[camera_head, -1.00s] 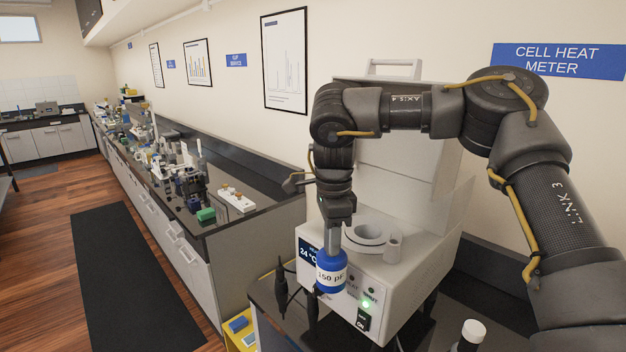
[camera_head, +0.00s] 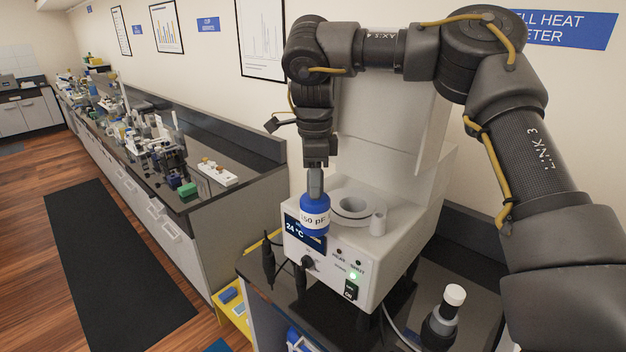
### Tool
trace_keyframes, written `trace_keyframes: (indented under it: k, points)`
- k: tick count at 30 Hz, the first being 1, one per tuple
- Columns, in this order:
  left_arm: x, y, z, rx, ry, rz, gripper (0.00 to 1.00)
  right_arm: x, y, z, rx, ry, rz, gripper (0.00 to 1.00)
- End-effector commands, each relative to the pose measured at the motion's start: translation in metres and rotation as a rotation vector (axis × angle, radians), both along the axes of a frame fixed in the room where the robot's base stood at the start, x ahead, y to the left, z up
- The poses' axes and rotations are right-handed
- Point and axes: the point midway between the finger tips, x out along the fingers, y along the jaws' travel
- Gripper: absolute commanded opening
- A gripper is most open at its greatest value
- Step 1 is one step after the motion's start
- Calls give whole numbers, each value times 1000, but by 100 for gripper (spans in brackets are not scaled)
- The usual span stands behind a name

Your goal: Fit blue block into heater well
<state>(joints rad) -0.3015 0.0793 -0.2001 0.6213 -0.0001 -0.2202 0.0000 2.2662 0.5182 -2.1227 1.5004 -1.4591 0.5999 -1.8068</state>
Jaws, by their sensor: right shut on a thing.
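My right gripper (camera_head: 316,165) points down and is shut on the grey neck of a blue block (camera_head: 314,217) with a white label, partly readable as "50 pF". The block hangs upright in front of the left front part of the heater, apart from the well as far as I can tell. The heater (camera_head: 372,259) is a white box with a display reading 24 °C and a lit green lamp. Its round heater well (camera_head: 349,204) opens on top, right of the block, and its inside shows empty. A small white post stands beside the well. My left gripper is out of view.
A dark bottle with a white cap (camera_head: 443,318) stands on the black bench right of the heater. Dark probes hang at the heater's left front. The raised white lid (camera_head: 390,130) is behind the well. A long cluttered bench (camera_head: 150,150) runs along the wall at left.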

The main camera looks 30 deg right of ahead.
Motion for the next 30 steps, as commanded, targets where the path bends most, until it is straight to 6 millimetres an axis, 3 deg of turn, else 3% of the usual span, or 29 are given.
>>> trace_keyframes:
  k: [30]
  points:
    - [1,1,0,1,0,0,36,23,-80,1,1,-2,-6,0]
